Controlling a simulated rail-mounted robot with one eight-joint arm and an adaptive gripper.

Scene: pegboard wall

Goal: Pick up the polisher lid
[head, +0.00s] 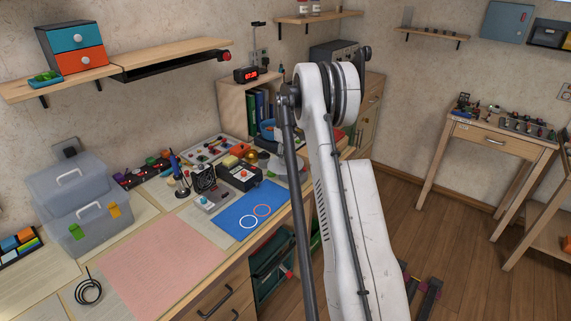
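I cannot single out the polisher lid for certain. A blue, round, bowl-like machine (267,129) stands at the back of the workbench, partly hidden by my arm. A small grey dome-like piece (268,162) sits in front of it, near a gold-coloured round item (251,157); whether either is the lid is too small to tell. My white arm rises in the right middle of the view and covers the bench's right end. Dark parts (422,288) beside it at the bottom may be my gripper, but its fingers and any contact are not clear.
The workbench has a pink sheet (160,262) and a blue mat with two rings (238,222), both clear on top. Clear bins (78,200) stand at left. A boxy device (238,176) and small tools crowd the back. A side table (500,147) stands far right.

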